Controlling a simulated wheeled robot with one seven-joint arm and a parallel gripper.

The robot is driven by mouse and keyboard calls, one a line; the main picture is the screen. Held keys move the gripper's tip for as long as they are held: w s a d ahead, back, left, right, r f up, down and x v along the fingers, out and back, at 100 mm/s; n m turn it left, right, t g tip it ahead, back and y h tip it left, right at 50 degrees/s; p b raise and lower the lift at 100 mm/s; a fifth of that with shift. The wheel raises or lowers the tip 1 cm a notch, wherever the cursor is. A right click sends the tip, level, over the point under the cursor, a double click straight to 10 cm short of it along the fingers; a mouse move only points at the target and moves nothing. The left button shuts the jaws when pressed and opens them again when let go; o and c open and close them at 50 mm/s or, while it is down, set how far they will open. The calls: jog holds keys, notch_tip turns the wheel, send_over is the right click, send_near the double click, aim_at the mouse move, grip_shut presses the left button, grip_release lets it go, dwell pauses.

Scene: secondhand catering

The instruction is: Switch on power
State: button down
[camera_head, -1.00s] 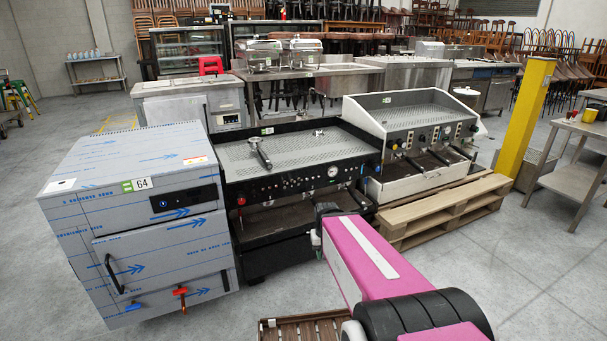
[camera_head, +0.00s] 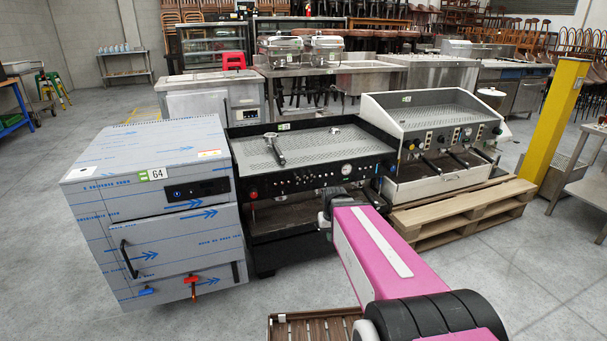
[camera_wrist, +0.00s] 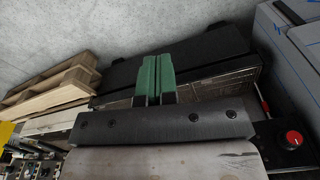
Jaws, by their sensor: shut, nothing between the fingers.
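The black espresso machine (camera_head: 300,184) stands in the middle, with small buttons, a round gauge (camera_head: 347,169) and a red knob (camera_head: 253,193) on its front. The red knob (camera_wrist: 292,138) also shows at the right of the wrist view. Left of the machine is a film-wrapped cabinet (camera_head: 160,245) tagged 64, with a dark control panel (camera_head: 197,190) bearing a small blue mark. My gripper (camera_wrist: 157,62) has green fingers closed together with nothing between them, in front of the black machine in the wrist view. The head view does not show its fingertips. I cannot tell which control is the power switch.
A white-sided espresso machine (camera_head: 440,135) stands on a wooden pallet (camera_head: 465,215) to the right. A yellow post (camera_head: 553,125) and a steel table (camera_head: 590,185) are further right. A slatted wooden piece (camera_head: 315,327) lies low in front. The floor at left is clear.

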jog(key=w+a+r+n+t, duration=0.1)
jog(key=w+a+r, duration=0.3)
jog(key=w+r, duration=0.6)
jog(key=w+a+r+n+t+y, duration=0.1)
jog(key=w+a+r+t, duration=0.2)
jog(key=w+r, duration=0.8)
jog(key=w+a, duration=0.1)
jog(key=w, duration=0.6)
jog(key=shift+w+r+n, duration=0.25)
jog(key=shift+w+n, duration=0.05)
send_over(298, 178)
notch_tip(298, 178, down, 9)
jog(key=shift+d+r, duration=0.1)
jog(key=shift+d, duration=0.05)
jog(key=f, duration=0.1)
jog(key=s+f, duration=0.1)
jog(key=f, duration=0.1)
jog(key=shift+d, duration=0.1)
jog(key=shift+s+f, duration=0.1)
jog(key=shift+f, duration=0.35)
jog(key=shift+t, duration=0.3)
